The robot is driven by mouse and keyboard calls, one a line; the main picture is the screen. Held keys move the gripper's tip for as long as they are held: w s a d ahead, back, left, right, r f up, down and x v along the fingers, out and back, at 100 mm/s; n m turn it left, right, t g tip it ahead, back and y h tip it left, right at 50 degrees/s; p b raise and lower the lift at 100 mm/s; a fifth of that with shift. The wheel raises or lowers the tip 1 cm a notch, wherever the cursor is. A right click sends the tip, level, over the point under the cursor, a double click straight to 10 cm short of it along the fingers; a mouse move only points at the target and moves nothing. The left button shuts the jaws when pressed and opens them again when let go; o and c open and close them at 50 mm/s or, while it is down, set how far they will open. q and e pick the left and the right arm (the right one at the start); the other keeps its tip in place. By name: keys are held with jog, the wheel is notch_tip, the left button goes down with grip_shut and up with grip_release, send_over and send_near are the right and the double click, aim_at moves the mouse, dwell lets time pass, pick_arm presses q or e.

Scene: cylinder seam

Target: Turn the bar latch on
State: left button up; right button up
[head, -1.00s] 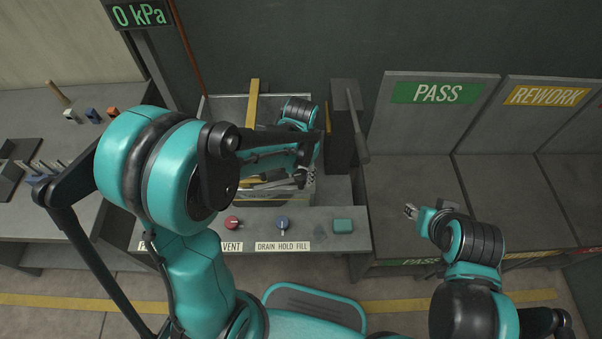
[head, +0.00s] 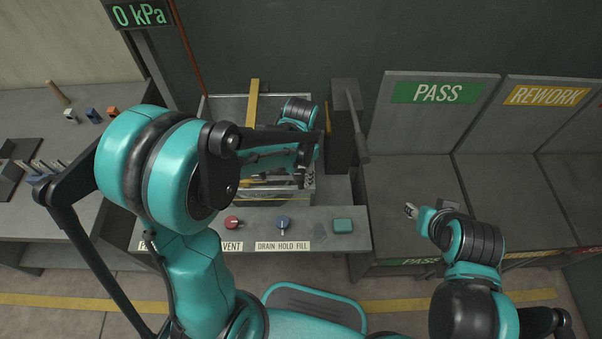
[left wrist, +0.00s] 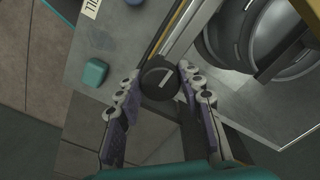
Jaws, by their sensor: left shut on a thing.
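A dark round knob (left wrist: 157,78) with a pale line across its face shows in the left wrist view, at the end of a yellow-edged rail. It looks like part of the bar latch, though the frames do not make this certain. My left gripper (left wrist: 156,88) is shut on this knob, one finger on each side. In the head view my left gripper (head: 301,179) is over the right side of the open tank (head: 308,192), and my own arm hides much of it. My right gripper (head: 410,211) hangs away from the tank, near the front of the PASS bay; its fingers are too small to judge.
A front panel carries a red knob (head: 232,222), a blue knob (head: 282,222) and a teal button (head: 343,226). A dark post with a grey lever (head: 357,125) stands right of the tank. The PASS bay (head: 415,180) is bare. The display (head: 140,14) reads 0 kPa.

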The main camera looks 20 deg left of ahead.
aim_at(301, 174)
pick_arm(q)
jog(key=o, duration=1.2)
jog(key=shift+c, duration=0.2)
notch_tip(301, 174, up, 12)
jog(key=s+a+n+t, duration=0.2)
jog(key=s+n+t, duration=0.1)
jog(key=s, duration=0.2)
jog(key=s+a+r+n+t, duration=0.1)
jog(key=s+a+n+t, duration=0.1)
jog(key=s+n+t, duration=0.1)
jog(key=shift+s+a+t, duration=0.35)
jog(key=shift+s+t, duration=0.25)
jog(key=shift+s, duration=0.55)
